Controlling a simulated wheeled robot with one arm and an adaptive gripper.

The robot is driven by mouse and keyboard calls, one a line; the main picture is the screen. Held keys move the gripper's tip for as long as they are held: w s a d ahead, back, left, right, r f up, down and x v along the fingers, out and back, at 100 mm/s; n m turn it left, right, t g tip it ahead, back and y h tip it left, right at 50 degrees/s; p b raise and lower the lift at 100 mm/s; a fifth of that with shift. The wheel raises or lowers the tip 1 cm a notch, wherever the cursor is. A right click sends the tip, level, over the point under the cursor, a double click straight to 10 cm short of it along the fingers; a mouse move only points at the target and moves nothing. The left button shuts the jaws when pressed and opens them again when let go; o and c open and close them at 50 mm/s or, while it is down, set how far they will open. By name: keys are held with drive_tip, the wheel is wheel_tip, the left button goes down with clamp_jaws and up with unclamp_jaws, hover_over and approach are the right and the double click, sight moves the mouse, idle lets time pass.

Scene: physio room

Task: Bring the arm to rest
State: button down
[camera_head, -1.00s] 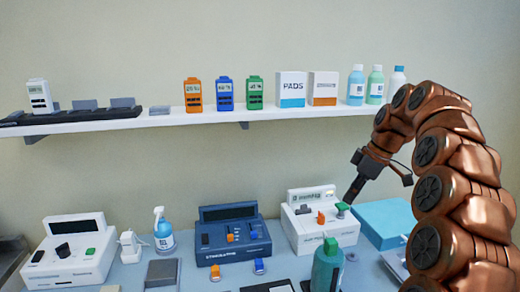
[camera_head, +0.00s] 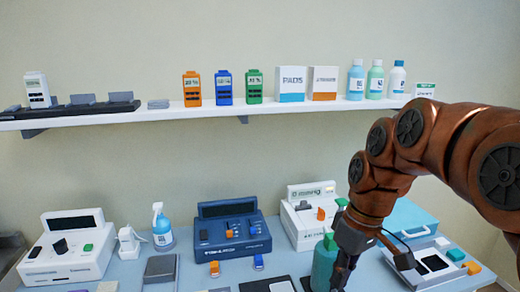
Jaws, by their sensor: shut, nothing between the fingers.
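My copper-coloured arm enters from the right edge and bends down over the right part of the table. My gripper (camera_head: 340,280) points downward at the front of the table, in front of the green bottle (camera_head: 322,262), whose right side it partly hides. The fingertips are small and near the bottom edge. The gripper is shut and holds nothing that I can see.
The table holds a white device (camera_head: 70,250), a blue device (camera_head: 230,229), another white device (camera_head: 305,222), a spray bottle (camera_head: 162,230) and a light blue case (camera_head: 408,220). A white shelf (camera_head: 200,112) with battery packs, boxes and bottles runs along the wall.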

drive_tip(key=s+d+f+m+h, duration=0.1)
drive_tip(key=s+f+m, duration=0.2)
drive_tip(key=s+f, duration=0.3)
drive_tip(key=s+d+f+m+g+h+b, duration=0.1)
drive_tip(key=s+f+m, duration=0.2)
drive_tip(key=s, duration=1.1)
wheel_tip(320, 180, down, 3)
drive_tip(key=shift+s+d+f+m, duration=0.15)
drive_tip(key=shift+s+d+m, duration=0.15)
drive_tip(key=shift+s+d, duration=0.1)
